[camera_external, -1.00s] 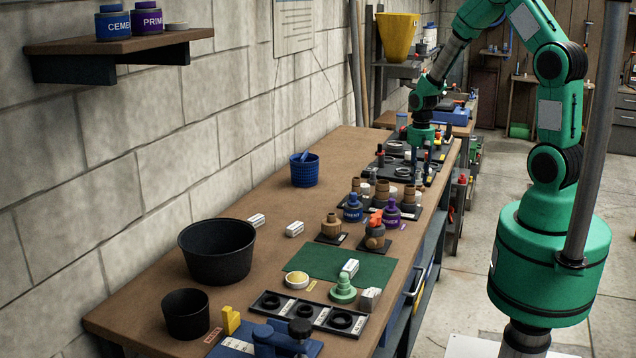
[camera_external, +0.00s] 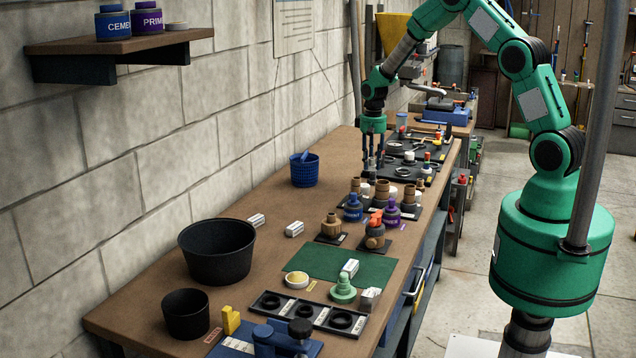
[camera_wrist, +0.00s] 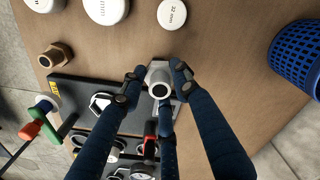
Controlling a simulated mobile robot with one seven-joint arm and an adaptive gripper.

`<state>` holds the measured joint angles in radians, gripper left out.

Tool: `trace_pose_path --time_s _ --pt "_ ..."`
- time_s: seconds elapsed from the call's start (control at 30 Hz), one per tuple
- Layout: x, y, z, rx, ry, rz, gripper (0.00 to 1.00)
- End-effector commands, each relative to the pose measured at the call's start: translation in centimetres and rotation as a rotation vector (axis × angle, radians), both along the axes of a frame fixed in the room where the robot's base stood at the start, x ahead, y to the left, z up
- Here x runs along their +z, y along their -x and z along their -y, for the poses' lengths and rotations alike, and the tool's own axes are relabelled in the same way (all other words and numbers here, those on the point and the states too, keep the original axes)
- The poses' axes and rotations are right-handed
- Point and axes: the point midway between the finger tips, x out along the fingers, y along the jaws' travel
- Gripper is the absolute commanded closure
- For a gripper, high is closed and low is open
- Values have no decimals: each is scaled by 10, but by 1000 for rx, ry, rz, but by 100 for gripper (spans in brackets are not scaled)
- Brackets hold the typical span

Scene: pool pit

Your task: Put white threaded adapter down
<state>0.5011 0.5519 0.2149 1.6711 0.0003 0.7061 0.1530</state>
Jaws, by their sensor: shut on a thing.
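The white threaded adapter (camera_wrist: 159,82) is between the dark blue fingers of my gripper (camera_wrist: 157,90) in the wrist view, its round open end facing the camera. My gripper is shut on it, with a fingertip on each side and a third finger below. In the external view my gripper (camera_external: 372,172) points down over the wooden bench (camera_external: 345,150), left of the black tool tray and behind the group of fittings. The adapter cannot be made out there. Whether it touches the bench I cannot tell.
A black tray (camera_wrist: 75,90) with tools lies close by. White round caps (camera_wrist: 172,14) and a brown fitting (camera_wrist: 57,56) stand near the adapter. A blue basket (camera_external: 304,171) is to the left in the external view. Bare wood lies between basket and gripper.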

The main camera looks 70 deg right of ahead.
Motion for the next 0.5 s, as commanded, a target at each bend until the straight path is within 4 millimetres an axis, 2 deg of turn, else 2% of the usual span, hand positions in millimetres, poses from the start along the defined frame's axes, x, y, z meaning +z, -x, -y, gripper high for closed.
trace_pose_path --time_s 0.3,0.5 --pt "-6 -59 6 -80 0 0 95" --pt "-11 -87 7 -123 0 -1 95"
